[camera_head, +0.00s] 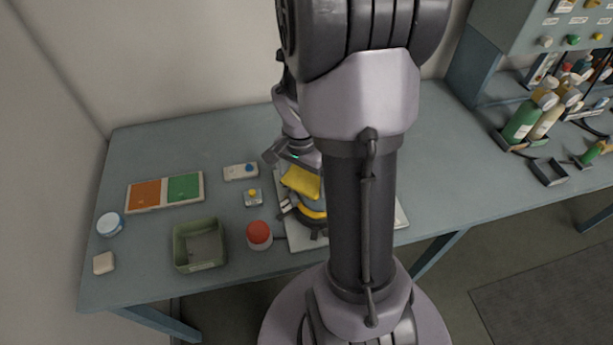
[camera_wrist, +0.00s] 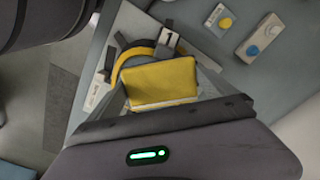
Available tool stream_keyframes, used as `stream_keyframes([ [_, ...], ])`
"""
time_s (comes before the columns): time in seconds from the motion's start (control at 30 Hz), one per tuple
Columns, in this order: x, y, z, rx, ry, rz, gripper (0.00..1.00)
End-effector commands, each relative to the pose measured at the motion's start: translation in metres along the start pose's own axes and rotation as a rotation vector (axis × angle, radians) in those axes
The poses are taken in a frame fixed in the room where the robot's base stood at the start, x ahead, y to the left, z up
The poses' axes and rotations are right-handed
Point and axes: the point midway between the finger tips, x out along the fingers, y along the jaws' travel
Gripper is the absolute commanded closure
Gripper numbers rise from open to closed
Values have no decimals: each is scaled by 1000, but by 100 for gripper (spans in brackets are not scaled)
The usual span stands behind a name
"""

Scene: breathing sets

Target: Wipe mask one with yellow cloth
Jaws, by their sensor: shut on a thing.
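The yellow cloth (camera_head: 301,182) is folded and sits over a dark mask with a yellow band (camera_head: 311,212) in the head view, on a pale board (camera_head: 402,217). Part of the mask is hidden by the cloth and by my arm. I cannot tell whether the cloth touches the mask.
A red button (camera_head: 259,234), a green bin (camera_head: 200,245), a small yellow-button box (camera_head: 252,197) and a white box with a blue knob (camera_head: 241,171) stand left of the mask. An orange-and-green tray (camera_head: 165,192) lies farther left. Bottles (camera_head: 523,120) stand far right. The back left table is clear.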

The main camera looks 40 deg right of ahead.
Motion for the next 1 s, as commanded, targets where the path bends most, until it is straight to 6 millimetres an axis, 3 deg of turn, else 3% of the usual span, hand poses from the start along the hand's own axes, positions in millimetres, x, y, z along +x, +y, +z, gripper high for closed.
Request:
stream_keyframes([
  [0.03,-14,0,-1,0,1,-1,69],
  [0.23,-41,0,-2,-1,4,-2,70],
  [0.57,-43,0,-2,0,5,-2,70],
  [0.8,-71,0,-3,-1,7,-3,70],
  [1.0,-72,0,-2,0,6,-2,70],
])
